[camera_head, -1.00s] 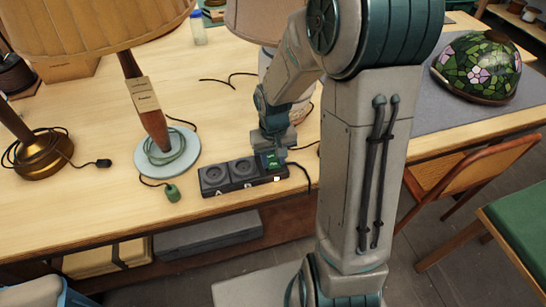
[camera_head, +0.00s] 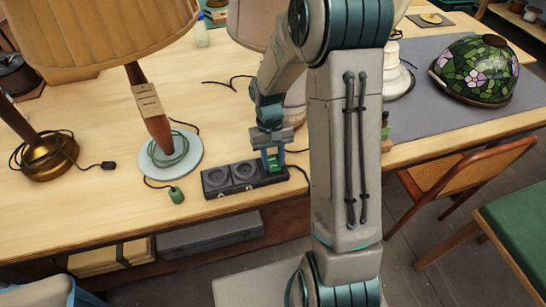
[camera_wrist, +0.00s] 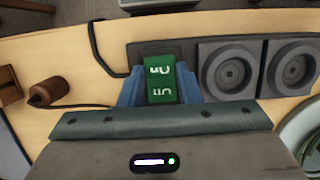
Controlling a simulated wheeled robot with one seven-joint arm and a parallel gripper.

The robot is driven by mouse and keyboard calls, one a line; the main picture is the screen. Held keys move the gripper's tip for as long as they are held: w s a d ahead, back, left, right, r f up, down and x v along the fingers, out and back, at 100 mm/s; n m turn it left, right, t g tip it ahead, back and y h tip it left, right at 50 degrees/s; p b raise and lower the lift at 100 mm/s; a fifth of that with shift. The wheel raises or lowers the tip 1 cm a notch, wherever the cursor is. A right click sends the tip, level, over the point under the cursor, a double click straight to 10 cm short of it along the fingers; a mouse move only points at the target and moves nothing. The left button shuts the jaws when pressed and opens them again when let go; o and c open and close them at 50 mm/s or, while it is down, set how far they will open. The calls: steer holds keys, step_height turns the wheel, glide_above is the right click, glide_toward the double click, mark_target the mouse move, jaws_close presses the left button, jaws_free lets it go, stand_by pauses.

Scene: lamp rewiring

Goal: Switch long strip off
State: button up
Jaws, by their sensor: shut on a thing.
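The long dark strip (camera_head: 216,184) lies near the front edge of the wooden bench, with two round sockets showing on its left part. My gripper (camera_head: 273,163) points down at its right part. The jaws are shut on a green block (camera_wrist: 161,80) with white markings, which sits between the blue fingers in the wrist view. The strip also shows there, with its two sockets (camera_wrist: 229,72) to the right of the fingers. My fingers hide part of the strip around the block. I cannot tell whether the block is a switch or a plug.
A black cord (camera_head: 302,172) leaves the strip's right end. A green plug (camera_head: 176,195) lies left of the strip, near a wooden lamp (camera_head: 150,112) on a pale round base. A brass lamp (camera_head: 45,160) stands at far left. A stained-glass shade (camera_head: 477,70) is at right.

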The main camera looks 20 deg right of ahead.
steer(key=o, duration=1)
steer(key=shift+f+t+b, duration=0.1)
steer(key=shift+t+b, duration=0.2)
steer(key=shift+b, duration=0.05)
